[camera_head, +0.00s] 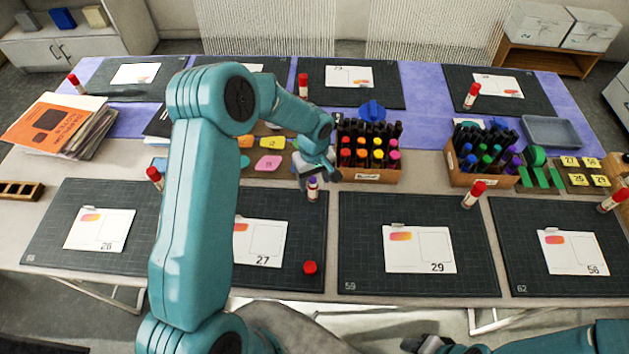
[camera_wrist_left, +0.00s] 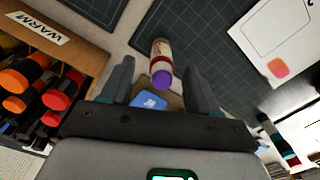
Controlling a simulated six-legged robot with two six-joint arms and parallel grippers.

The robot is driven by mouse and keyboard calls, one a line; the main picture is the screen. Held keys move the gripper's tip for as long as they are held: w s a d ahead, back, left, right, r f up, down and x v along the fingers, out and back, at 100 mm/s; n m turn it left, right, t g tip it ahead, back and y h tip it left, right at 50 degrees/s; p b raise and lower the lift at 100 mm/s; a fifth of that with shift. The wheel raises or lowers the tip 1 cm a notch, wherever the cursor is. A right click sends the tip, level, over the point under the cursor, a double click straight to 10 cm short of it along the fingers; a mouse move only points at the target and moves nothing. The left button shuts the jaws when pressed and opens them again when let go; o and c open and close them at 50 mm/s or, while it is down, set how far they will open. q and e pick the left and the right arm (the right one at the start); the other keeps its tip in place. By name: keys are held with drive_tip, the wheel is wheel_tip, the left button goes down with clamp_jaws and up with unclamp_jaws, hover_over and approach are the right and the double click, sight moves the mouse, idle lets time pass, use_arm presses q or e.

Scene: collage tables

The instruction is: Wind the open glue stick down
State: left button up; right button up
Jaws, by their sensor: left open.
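The open glue stick (camera_head: 313,188) stands upright near the back right of the mat with card 27, its purple glue end bare and facing up. In the left wrist view the glue stick (camera_wrist_left: 162,68) lies between and just beyond my fingertips, with clear space on both sides. My left gripper (camera_head: 316,172) is open and empty, just above and behind the stick. A loose red cap (camera_head: 309,268) lies at the mat's front right. Part of my right gripper (camera_head: 428,344) shows at the bottom edge; its jaws cannot be made out.
A crate of warm-coloured markers (camera_head: 372,174) stands close by my left gripper. Card 27 (camera_head: 260,243) lies on the dark mat (camera_head: 285,285). Capped glue sticks, such as one on the right (camera_head: 473,195), stand by other mats. The mat around the red cap is clear.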

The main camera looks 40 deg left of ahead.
sight(313, 190)
use_arm(q)
drive_tip(key=f, duration=0.2)
drive_tip(key=shift+s+a+f, duration=0.2)
drive_tip(key=shift+f, duration=0.2)
drive_tip(key=shift+w+d+f, duration=0.15)
drive_tip(key=shift+w+f, duration=0.1)
drive_tip(key=shift+f, duration=0.05)
drive_tip(key=shift+s+r, duration=0.1)
drive_tip(key=shift+s, duration=0.1)
drive_tip(key=c, duration=0.5)
clamp_jaws()
drive_tip(key=c, duration=0.5)
unclamp_jaws()
drive_tip(key=shift+w, duration=0.1)
